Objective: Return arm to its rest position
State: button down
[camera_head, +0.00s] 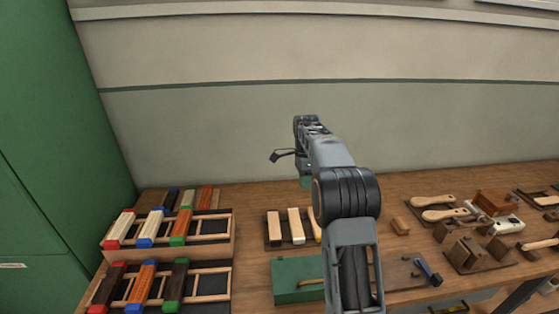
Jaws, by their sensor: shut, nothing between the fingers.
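My arm rises from the bottom middle of the head view, bends at a dark elbow joint and reaches away over the bench towards the wall. My gripper (305,181) hangs at the far end, pointing down above the back of the bench. It is mostly hidden behind my forearm; only a small greenish tip shows. It is shut and empty. A thin black bracket sticks out to the left of my wrist.
On the wooden bench (255,202), racks (218,250) of coloured-ended blocks stand at left. A green box (287,279) and a dark tray (274,240) with pale blocks lie near my arm. Wooden brushes (433,202) and blocks (472,250) are at right. A green cabinet (50,130) stands left.

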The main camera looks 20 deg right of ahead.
jog(key=shift+r, duration=0.1)
jog(key=s+a+f+n+t, duration=0.1)
jog(key=s+a+f+n, duration=0.2)
jog(key=n, duration=0.7)
jog(key=s+a+r+n+t, duration=0.1)
jog(key=s+a+n+t, duration=0.1)
jog(key=s, duration=0.5)
jog(key=s+a+r+n+t, duration=0.1)
jog(key=s+a+n+t, duration=0.1)
jog(key=s, duration=0.6)
jog(key=s+a+r+n+t, duration=0.1)
jog(key=s+a+n, duration=0.3)
jog(key=s+n, duration=0.2)
jog(key=shift+s+a+r+t, duration=0.35)
jog(key=shift+s+r+t, duration=0.05)
jog(key=shift+s, duration=0.25)
